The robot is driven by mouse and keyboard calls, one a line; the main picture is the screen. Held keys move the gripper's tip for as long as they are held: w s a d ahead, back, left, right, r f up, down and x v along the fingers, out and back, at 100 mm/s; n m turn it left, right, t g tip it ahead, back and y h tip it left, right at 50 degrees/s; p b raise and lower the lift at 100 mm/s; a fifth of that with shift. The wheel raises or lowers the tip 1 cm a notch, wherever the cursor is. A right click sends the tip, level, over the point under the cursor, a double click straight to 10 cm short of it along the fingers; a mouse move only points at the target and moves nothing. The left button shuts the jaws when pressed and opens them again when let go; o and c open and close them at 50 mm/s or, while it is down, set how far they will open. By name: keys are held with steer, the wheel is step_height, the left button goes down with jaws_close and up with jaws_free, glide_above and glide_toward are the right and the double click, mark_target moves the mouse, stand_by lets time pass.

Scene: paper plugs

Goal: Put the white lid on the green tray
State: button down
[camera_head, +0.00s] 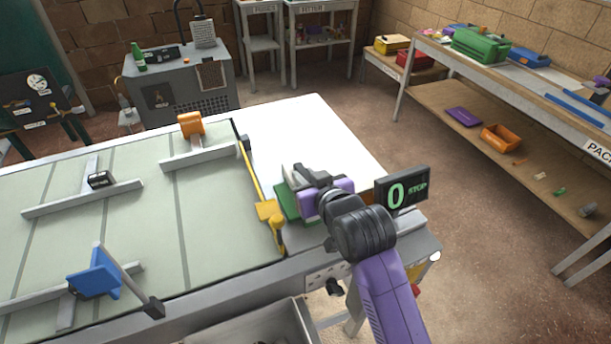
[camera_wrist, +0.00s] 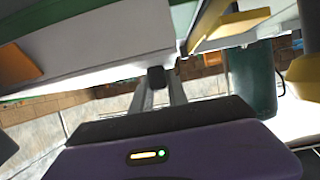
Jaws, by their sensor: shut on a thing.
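The green tray (camera_head: 283,203) is on the white tabletop, beside the yellow arm of the table and partly hidden behind my gripper. My gripper (camera_head: 300,177) is above the tray, and a pale, tilted piece, seemingly the white lid (camera_head: 288,172), shows at its jaws. In the wrist view my gripper (camera_wrist: 158,78) reaches toward a large white surface (camera_wrist: 95,40), which looks like the lid seen close. The jaws are closed on the lid; the contact itself is mostly hidden. I cannot tell whether lid and tray touch.
A yellow arm (camera_head: 262,205) stands left of the tray at the edge of the pale green belt (camera_head: 120,215). The white tabletop (camera_head: 300,125) behind is clear.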

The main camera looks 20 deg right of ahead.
steer(key=shift+f, duration=0.3)
steer(key=c, duration=1.2)
jaws_free()
